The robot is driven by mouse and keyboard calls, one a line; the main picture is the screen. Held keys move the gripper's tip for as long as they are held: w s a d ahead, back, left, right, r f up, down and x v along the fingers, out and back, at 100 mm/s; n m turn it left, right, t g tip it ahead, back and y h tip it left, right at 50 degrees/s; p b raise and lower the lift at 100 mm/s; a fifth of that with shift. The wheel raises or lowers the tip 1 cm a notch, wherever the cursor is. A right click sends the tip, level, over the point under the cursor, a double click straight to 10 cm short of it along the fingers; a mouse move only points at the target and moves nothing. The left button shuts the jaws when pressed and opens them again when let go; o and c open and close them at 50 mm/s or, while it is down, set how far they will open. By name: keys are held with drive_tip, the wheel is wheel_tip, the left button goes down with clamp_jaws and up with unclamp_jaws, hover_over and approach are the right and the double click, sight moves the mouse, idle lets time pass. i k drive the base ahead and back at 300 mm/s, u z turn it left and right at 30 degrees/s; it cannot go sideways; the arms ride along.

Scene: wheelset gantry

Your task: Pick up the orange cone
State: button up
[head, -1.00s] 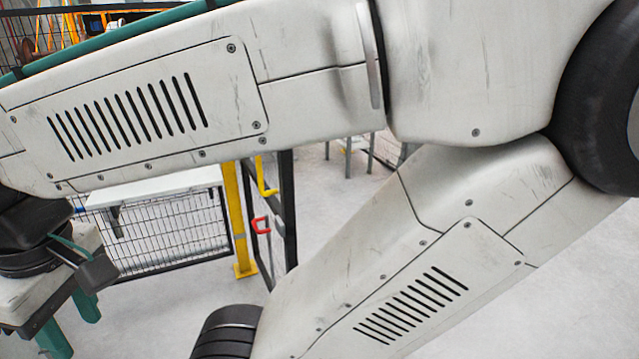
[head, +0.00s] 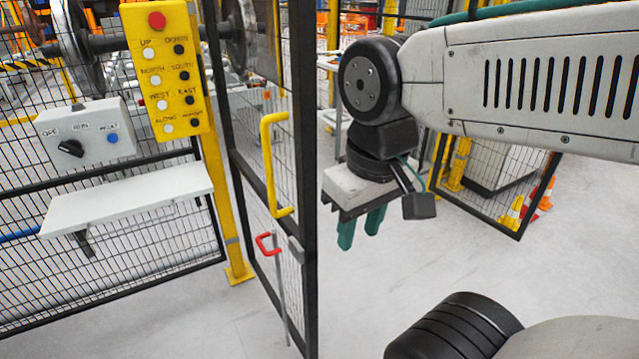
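My gripper (head: 361,236) hangs in the middle of the head view, its two teal fingers pointing down with a gap between them and nothing held. An orange cone (head: 541,195) with white bands stands on the floor at the right, seen small, at the edge of a mesh panel. A yellowish cone (head: 510,214) stands just left of it, partly behind the mesh. The cones are beyond my gripper and to its right, well apart from it. Their bases are hard to make out.
An open mesh gate (head: 276,150) with a yellow handle stands left of my gripper. A yellow button pendant (head: 166,70), a grey control box (head: 88,133) and a white shelf (head: 128,198) are at the left. The floor below my gripper is clear.

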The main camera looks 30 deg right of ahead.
sight(544, 205)
drive_tip(key=z, duration=2)
drive_tip(key=k, duration=0.6)
drive_tip(key=u, duration=0.05)
drive_tip(key=i, duration=1.05)
drive_tip(key=z, duration=1.2)
drive_tip(key=i, duration=1.9)
drive_tip(key=z, duration=0.45)
drive_tip(key=i, duration=2)
drive_tip(key=u, duration=0.05)
